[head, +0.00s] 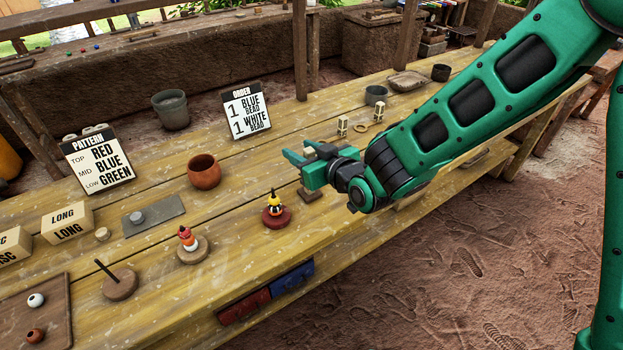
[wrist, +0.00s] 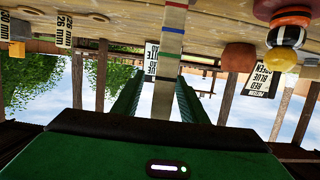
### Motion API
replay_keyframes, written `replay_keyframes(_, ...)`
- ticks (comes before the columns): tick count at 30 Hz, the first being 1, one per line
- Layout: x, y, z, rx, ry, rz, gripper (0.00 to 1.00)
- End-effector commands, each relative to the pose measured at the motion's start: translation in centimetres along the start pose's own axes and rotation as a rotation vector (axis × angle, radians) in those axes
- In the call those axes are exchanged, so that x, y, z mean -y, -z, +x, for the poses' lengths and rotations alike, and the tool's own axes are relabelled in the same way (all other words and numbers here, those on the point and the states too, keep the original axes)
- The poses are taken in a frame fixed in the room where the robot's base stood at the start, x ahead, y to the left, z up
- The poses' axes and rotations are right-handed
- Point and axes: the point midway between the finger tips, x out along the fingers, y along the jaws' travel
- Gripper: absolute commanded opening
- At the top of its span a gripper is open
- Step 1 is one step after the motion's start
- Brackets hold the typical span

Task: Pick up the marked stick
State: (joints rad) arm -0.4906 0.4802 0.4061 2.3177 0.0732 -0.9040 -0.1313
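The marked stick (wrist: 171,45) shows in the wrist view as a pale flat strip with red, blue and green bands. The picture is upside down, with the table at the top. The strip runs between the two green fingers of my gripper (wrist: 160,100), with its far end hidden behind the gripper body. In the head view my gripper (head: 303,158) is open, its fingers spread above a small wooden block (head: 311,194) on the table. The stick is not clear there. Whether a finger touches the stick I cannot tell.
The plank table (head: 240,255) holds a bead stack on a red disc (head: 276,222), another bead stack (head: 188,240), a terracotta pot (head: 204,173), a pattern sign (head: 98,160) and an order sign (head: 247,112). Two small number blocks (head: 343,126) and a ring (head: 358,127) lie behind my gripper.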

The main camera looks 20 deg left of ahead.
Motion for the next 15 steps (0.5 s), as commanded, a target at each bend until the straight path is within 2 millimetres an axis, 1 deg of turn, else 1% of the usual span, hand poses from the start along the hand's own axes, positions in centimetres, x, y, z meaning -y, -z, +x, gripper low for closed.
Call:
replay_keyframes(1,0.01,0.0,-0.01,0.0,0.0,0.0,0.39)
replay_keyframes(2,0.01,0.01,-0.01,0.0,0.0,0.0,0.37)
replay_keyframes(3,0.01,0.01,-0.02,0.0,0.0,0.0,0.27)
replay_keyframes(5,0.01,0.01,-0.02,0.0,0.0,0.0,0.13)
replay_keyframes(6,0.01,0.01,-0.02,0.0,0.0,0.0,0.03)
replay_keyframes(7,0.01,0.01,-0.02,0.0,0.0,0.0,0.0)
replay_keyframes(15,0.01,0.08,-0.04,-0.001,0.0,0.0,0.0)
